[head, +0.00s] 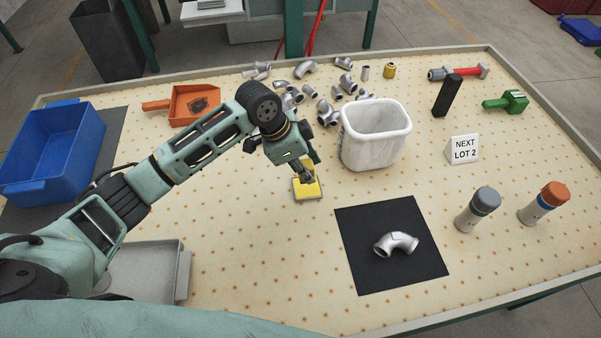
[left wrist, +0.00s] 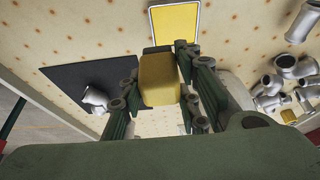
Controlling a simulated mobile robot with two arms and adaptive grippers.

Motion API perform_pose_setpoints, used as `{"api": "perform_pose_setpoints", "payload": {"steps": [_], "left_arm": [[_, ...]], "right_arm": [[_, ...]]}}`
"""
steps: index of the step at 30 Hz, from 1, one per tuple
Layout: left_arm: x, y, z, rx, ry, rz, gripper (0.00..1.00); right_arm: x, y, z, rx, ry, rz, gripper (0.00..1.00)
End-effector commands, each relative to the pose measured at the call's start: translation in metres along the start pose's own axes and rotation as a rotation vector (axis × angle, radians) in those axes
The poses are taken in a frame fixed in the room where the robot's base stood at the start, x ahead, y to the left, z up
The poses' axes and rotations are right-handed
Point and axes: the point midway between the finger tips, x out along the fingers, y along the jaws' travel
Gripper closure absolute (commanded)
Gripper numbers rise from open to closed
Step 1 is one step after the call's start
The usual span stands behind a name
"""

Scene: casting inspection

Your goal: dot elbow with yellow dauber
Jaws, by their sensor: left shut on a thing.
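My left gripper (head: 308,177) is shut on the yellow dauber, whose yellow body (left wrist: 160,80) shows between the fingers in the left wrist view. In the head view only a little of it shows, near a yellow square pad with a grey rim (head: 307,190). The pad also shows in the left wrist view (left wrist: 175,24); whether the dauber touches it I cannot tell. The silver elbow (head: 396,243) lies on a black mat (head: 365,278), right of my gripper and apart from it. The elbow also shows in the left wrist view (left wrist: 95,98). My right gripper is not in view.
A white bin (head: 375,140) stands behind the mat, with several loose fittings (head: 325,112) beside it. A grey-topped dauber (head: 478,210) and an orange-topped one (head: 543,204) stand at right, near a lot sign (head: 463,149). A blue bin (head: 55,155) is at left.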

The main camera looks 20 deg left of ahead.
Motion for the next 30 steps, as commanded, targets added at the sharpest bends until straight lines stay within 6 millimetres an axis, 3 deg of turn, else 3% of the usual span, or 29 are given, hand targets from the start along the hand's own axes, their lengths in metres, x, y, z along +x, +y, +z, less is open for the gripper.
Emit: {"api": "perform_pose_setpoints", "payload": {"steps": [4, 11, 30], "left_arm": [[0.007, -0.019, -0.006, 0.001, -0.005, -0.003, 0.91], [0.019, -0.029, -0.005, 0.006, -0.008, -0.007, 0.91], [0.069, -0.029, 0.017, 0.005, -0.007, -0.008, 0.91]], "right_arm": [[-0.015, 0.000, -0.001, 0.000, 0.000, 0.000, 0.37], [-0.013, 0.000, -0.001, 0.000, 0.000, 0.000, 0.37], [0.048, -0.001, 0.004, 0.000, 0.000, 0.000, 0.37]]}}
